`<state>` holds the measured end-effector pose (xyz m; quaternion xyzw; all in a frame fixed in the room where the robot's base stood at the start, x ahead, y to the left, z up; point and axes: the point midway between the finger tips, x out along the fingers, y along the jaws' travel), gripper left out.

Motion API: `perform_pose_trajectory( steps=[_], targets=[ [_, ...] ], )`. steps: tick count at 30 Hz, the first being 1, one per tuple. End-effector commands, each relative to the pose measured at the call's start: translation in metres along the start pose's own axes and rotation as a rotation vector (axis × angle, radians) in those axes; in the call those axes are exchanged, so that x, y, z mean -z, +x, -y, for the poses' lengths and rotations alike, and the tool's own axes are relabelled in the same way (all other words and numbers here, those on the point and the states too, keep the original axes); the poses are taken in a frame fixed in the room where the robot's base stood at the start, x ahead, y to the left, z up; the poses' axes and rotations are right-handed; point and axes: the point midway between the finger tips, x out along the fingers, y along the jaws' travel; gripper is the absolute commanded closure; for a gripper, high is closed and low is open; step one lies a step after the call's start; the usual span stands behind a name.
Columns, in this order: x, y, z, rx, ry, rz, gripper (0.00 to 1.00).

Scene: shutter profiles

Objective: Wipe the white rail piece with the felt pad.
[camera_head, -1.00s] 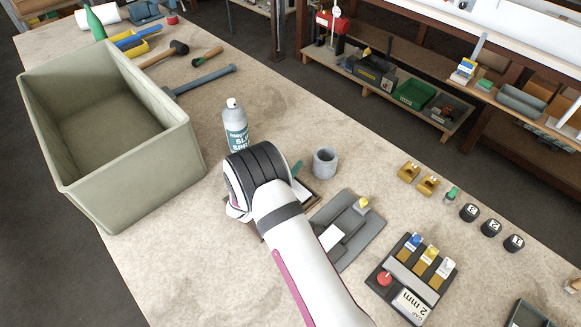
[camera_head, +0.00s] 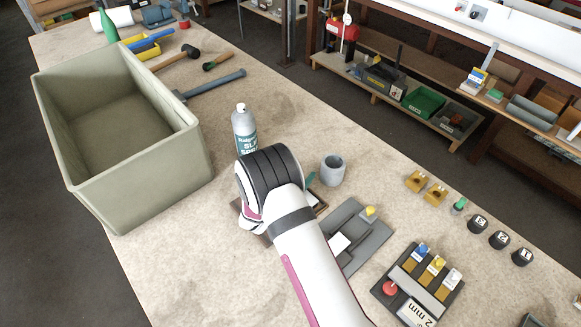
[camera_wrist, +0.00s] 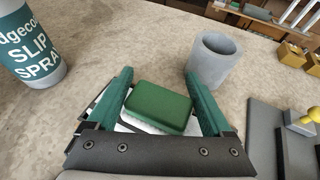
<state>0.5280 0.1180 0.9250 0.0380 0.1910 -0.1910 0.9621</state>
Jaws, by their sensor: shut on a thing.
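My gripper (camera_wrist: 158,78) is shut on a green block with a pale underside, which I take to be the felt pad (camera_wrist: 160,104); its green fingers stand on either side of it. White, dark-edged surface shows below and beside the pad; I cannot tell whether they touch. In the head view my wrist hides the pad and most of a brown tray (camera_head: 248,222) under it. A white piece (camera_head: 340,243), perhaps the rail piece, lies on a grey fixture (camera_head: 372,240) with a yellow knob, right of my gripper.
A spray bottle (camera_head: 244,128) stands close behind my wrist, and a grey cup (camera_head: 333,170) stands to its right. A large open bin (camera_head: 140,175) is at left. A block rack (camera_head: 415,285) and black numbered knobs (camera_head: 499,240) are at right.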

Motion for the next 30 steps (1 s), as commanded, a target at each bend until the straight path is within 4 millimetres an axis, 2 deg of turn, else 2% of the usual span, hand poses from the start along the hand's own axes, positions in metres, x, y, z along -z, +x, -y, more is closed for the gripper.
perform_pose_trajectory(
  steps=[22, 24, 26, 30],
  targets=[
    [0.011, -0.024, 0.063, 0.001, -0.001, -0.002, 0.81],
    [0.007, -0.025, 0.062, 0.0, 0.001, 0.0, 0.81],
    [-0.009, -0.032, 0.061, -0.002, 0.004, 0.002, 0.81],
    [-0.02, -0.037, 0.062, -0.001, 0.003, 0.001, 0.81]
  ],
)
